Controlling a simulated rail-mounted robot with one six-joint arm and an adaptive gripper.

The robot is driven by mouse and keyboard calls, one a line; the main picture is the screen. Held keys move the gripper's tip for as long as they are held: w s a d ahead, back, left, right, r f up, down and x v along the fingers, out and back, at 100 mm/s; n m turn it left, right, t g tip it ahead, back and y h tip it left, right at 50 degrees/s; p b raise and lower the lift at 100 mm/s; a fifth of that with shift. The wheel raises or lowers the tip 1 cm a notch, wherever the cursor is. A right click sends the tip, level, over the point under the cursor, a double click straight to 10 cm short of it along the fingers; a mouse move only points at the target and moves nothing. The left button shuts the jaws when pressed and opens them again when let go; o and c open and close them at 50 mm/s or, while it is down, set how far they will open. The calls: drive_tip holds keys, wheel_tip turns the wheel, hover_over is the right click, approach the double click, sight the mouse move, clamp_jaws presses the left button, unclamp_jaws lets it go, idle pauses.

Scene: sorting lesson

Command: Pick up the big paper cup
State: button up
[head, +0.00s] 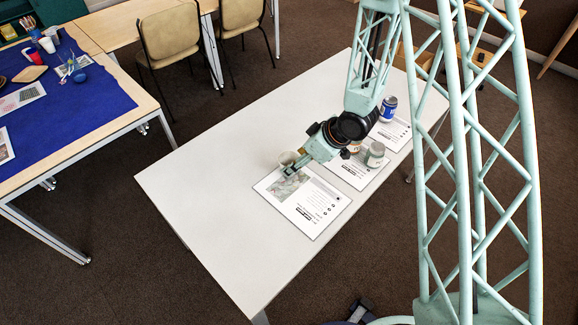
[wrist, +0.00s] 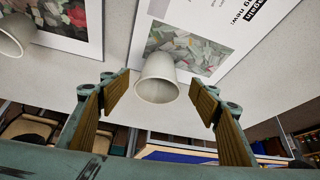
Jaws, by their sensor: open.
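A plain off-white paper cup (wrist: 157,80) shows in the wrist view between and beyond my fingertips, at the edge of a printed sheet with a picture of waste paper. In the head view the cup (head: 287,157) is at the upper left edge of the nearest sheet (head: 318,212), partly hidden by my gripper (head: 292,172). My gripper is open, with wooden-looking finger pads on either side of the cup and a gap on both sides. The fingers do not visibly touch it.
A grey container (head: 375,154) stands on the middle sheet (head: 352,177). A blue can (head: 388,108) stands on the far sheet (head: 392,134). Another pale vessel (wrist: 12,38) shows at the wrist view's left. The white table's (head: 190,185) left part is clear.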

drive_tip(key=shift+b+x, duration=0.45)
drive_tip(key=shift+x, duration=2.15)
drive_tip(key=shift+w+r, duration=0.1)
drive_tip(key=shift+w, duration=0.05)
drive_tip(key=c, duration=0.8)
